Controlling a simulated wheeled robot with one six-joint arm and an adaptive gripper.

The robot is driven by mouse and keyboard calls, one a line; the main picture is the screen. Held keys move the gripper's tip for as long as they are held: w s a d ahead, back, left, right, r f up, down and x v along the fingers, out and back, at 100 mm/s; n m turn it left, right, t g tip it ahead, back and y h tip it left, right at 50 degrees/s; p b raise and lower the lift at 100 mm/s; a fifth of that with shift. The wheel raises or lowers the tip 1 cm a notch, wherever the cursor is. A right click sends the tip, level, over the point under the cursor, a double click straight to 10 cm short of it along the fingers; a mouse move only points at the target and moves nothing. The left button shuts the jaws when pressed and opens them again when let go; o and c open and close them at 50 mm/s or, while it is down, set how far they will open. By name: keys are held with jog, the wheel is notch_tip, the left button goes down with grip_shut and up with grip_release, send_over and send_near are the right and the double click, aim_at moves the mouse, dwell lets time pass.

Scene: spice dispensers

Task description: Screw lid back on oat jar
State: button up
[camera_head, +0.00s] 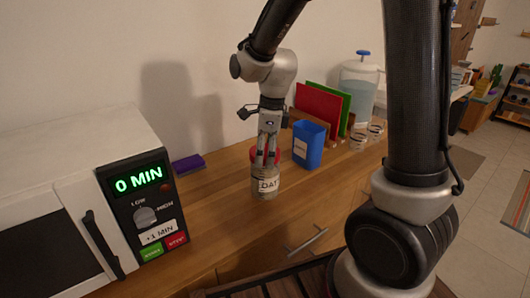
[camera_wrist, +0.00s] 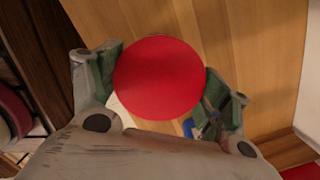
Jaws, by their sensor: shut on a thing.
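The oat jar (camera_head: 265,184) stands upright on the wooden counter, with a white label on its front. A red lid (camera_head: 274,155) is at the jar's mouth, directly on or just above it; I cannot tell how tightly it sits. My gripper (camera_head: 267,157) points straight down over the jar, its fingers on the lid. In the wrist view the round red lid (camera_wrist: 160,78) lies between the two fingers of my gripper (camera_wrist: 160,85), which touch its left and right sides. The lid hides most of the jar in that view.
A blue container (camera_head: 308,145) stands close right of the jar. Behind it are red and green boards (camera_head: 320,104), a water dispenser (camera_head: 359,85) and small glass jars (camera_head: 358,139). A microwave (camera_head: 75,215) and a purple item (camera_head: 188,164) are left. The counter (camera_head: 225,205) left of the jar is clear.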

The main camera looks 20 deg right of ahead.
jog(key=m, duration=0.4)
jog(key=shift+f+m, duration=0.1)
jog(key=shift+m, duration=0.2)
jog(key=shift+m+t+h, duration=0.3)
jog(key=shift+m+t, duration=0.1)
jog(key=shift+m, duration=1.1)
jog(key=o, duration=1.3)
jog(key=shift+c, duration=0.2)
